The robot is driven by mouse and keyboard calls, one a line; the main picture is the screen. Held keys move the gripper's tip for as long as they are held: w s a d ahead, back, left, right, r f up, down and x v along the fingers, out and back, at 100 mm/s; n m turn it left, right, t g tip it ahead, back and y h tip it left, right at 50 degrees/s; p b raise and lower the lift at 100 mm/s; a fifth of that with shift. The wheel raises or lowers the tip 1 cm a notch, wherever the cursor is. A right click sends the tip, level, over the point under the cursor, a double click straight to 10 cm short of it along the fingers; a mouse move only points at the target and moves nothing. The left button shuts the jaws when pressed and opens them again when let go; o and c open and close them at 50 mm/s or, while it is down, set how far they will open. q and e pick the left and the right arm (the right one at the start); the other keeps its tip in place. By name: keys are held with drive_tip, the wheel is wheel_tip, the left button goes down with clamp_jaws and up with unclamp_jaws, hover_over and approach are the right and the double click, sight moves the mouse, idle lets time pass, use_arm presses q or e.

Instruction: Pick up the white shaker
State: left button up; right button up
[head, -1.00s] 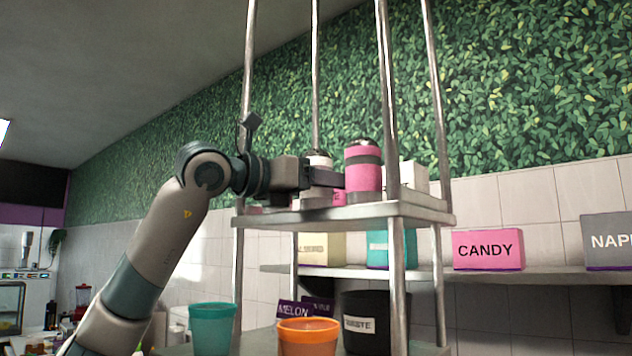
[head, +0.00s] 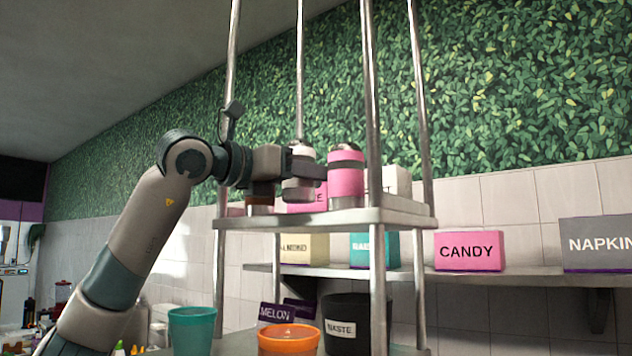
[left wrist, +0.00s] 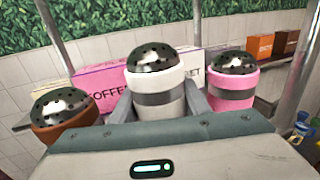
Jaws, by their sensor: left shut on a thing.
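The white shaker (head: 299,187), with a grey band and a domed metal lid full of holes, is at the top shelf of the metal rack. My left gripper (head: 305,172) is shut on it, and its base appears slightly above the shelf. In the left wrist view the white shaker (left wrist: 156,90) stands upright between the two fingers (left wrist: 160,103). A pink shaker (head: 346,182) stands just to its right and also shows in the left wrist view (left wrist: 232,85). My right gripper is not in view.
A brown shaker (left wrist: 64,120) stands left of the gripper. A pink coffee box (left wrist: 100,88) and a white box (head: 397,181) are behind. Rack posts (head: 373,120) rise close by. Below are a teal cup (head: 192,330), an orange cup (head: 288,341) and a black waste bin (head: 347,312).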

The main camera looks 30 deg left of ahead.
use_arm(q)
wheel_tip(320, 180, up, 8)
drive_tip(key=p, duration=0.5)
drive_tip(key=shift+f, duration=0.15)
idle(0.3)
